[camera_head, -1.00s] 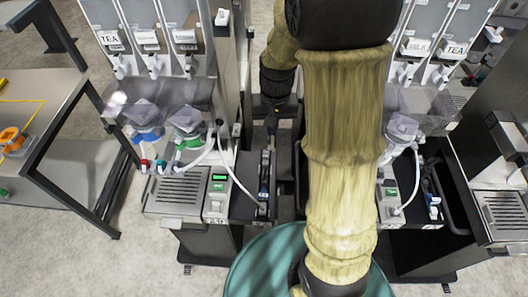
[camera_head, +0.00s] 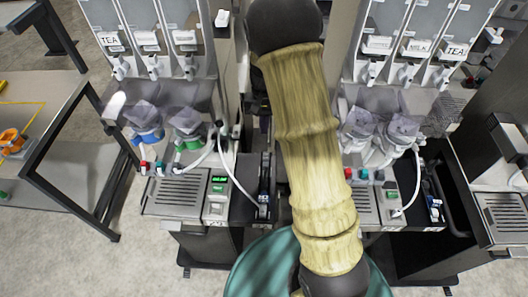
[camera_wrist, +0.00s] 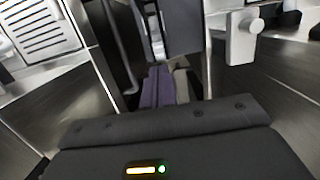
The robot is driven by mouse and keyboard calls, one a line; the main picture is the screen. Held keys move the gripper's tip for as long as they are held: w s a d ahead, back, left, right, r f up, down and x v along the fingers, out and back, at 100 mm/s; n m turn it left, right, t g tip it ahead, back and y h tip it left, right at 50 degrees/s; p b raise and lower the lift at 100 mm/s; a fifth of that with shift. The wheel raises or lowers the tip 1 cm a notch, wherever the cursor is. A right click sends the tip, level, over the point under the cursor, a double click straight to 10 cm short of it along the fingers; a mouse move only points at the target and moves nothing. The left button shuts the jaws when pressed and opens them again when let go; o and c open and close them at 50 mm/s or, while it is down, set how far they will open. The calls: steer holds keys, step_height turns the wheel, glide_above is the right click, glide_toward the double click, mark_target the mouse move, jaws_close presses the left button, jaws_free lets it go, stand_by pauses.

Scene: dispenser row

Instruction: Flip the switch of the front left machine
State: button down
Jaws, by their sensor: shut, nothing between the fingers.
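The front left machine (camera_head: 180,197) has a slotted drip tray, a lit green display (camera_head: 218,180) and several canisters above, one labelled TEA. A small white switch-like part (camera_head: 222,18) sits high on its right side panel. In the wrist view, a white block with a round knob (camera_wrist: 243,38) sticks out at the upper right; I cannot tell whether it is the same part. My gripper (camera_wrist: 166,88) is shut and empty, its fingers pointing into the gap by the dark panels, left of the white block. My arm mostly hides it in the head view.
A second machine (camera_head: 408,75) stands to the right, partly behind my arm. A table (camera_head: 65,105) with an orange item is at the far left. A white hose (camera_head: 232,182) loops beside the left machine's display. Open floor lies in front at the left.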

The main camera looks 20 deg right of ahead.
mark_target(264, 160)
steer(key=f+p, duration=0.1)
steer(key=f, duration=0.3)
steer(key=s+f+p, duration=0.1)
steer(key=f, duration=0.2)
steer(key=f+p, duration=0.1)
steer(key=f, duration=0.3)
steer(key=shift+s+a+f+p, duration=0.3)
steer(key=shift+s, duration=0.05)
